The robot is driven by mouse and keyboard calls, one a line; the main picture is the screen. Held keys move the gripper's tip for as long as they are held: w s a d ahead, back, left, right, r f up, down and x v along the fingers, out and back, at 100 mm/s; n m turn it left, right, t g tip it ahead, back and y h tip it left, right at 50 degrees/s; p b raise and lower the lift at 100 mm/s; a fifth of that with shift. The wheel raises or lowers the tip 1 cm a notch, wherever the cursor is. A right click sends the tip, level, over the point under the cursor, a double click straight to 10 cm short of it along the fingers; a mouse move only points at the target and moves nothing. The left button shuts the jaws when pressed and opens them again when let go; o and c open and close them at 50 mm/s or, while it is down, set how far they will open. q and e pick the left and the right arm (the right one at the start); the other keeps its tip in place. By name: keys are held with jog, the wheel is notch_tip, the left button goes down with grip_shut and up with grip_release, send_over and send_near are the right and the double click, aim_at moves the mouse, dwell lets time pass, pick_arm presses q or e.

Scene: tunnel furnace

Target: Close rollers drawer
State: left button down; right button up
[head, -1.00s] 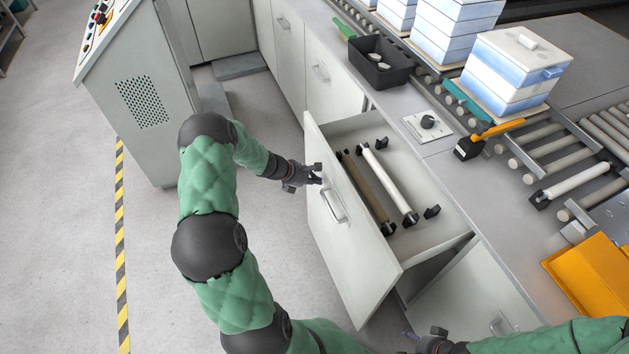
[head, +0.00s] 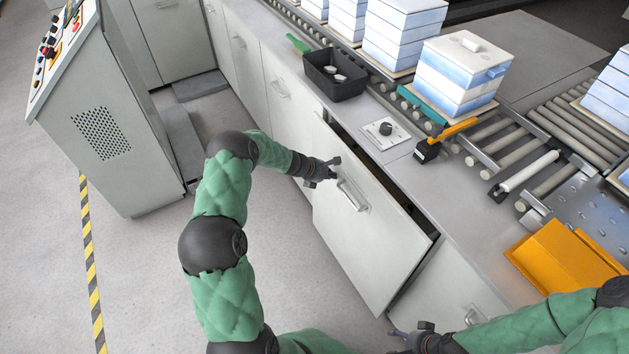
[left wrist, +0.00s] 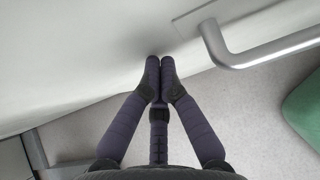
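The rollers drawer (head: 367,222) stands only slightly out from the cabinet in the head view, with a narrow dark gap along its top and right edge. Its rollers are hidden from sight. Its metal bar handle (head: 351,195) is on the front panel. My left gripper (head: 334,169) is at the drawer front, just left of the handle. In the left wrist view its fingertips (left wrist: 160,62) are together against or very near the pale front panel, with the handle (left wrist: 225,55) apart to the right. My right gripper (head: 399,334) is low at the bottom edge, its fingers unclear.
The counter carries a black bin (head: 335,75), a knob plate (head: 386,132) and an orange-handled tool (head: 440,140). White-blue stacked boxes (head: 460,70) stand on the roller conveyor. A control console (head: 110,120) is at left. The floor between is clear.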

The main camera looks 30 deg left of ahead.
aim_at(344, 169)
pick_arm(q)
jog(key=shift+w+d+p, duration=0.2)
jog(key=shift+w+d, duration=0.25)
jog(key=shift+w, duration=0.4)
jog(key=shift+w+d+p, duration=0.25)
jog(key=shift+w+d, duration=0.15)
jog(key=shift+w, duration=0.45)
jog(key=shift+w+d+p, duration=0.2)
jog(key=shift+w+d, duration=0.25)
jog(key=shift+w, duration=0.4)
pick_arm(e)
jog(key=shift+r, duration=0.8)
